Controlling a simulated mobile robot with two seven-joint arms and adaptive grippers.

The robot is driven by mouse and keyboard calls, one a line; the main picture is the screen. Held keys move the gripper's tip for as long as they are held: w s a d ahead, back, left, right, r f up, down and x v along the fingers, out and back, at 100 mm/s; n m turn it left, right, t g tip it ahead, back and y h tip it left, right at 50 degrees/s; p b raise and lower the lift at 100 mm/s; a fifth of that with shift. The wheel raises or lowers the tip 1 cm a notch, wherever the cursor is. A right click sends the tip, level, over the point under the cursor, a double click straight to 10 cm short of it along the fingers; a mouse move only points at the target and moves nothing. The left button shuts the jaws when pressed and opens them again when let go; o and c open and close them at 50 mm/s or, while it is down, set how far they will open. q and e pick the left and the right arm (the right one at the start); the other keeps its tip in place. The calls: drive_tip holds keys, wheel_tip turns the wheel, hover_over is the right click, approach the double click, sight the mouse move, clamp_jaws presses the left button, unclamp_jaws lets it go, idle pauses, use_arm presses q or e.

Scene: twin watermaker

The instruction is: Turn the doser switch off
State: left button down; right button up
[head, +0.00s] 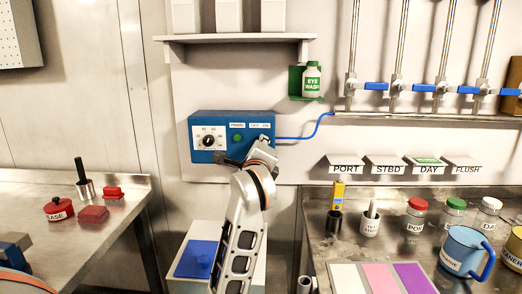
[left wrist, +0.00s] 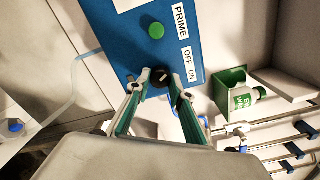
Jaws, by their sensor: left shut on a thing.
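The blue doser box (head: 222,155) is on the wall, with a dial, a green PRIME button (head: 238,139) and OFF and ON labels. In the left wrist view, the black doser switch (left wrist: 161,74) is beside those labels. My left gripper (head: 262,148) reaches up to the box's right side. In the left wrist view, its two fingers (left wrist: 159,80) are closed around the switch knob, one on each side. A pale mark shows on the knob, but I cannot tell whether it points to OFF or ON. The gripper largely hides the switch in the head view. My right gripper is not in view.
A blue tube (head: 318,128) runs right from the box. An eye wash bottle (head: 312,80) in a green holder and pipes with blue valves (head: 375,86) are to the right. A shelf (head: 240,39) is above. Metal benches with jars stand on both sides below.

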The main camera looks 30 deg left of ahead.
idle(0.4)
use_arm(q)
drive_tip(key=c, duration=1.8)
unclamp_jaws()
drive_tip(key=shift+a, duration=0.1)
drive_tip(key=v, duration=1.2)
drive_tip(key=shift+s, duration=0.15)
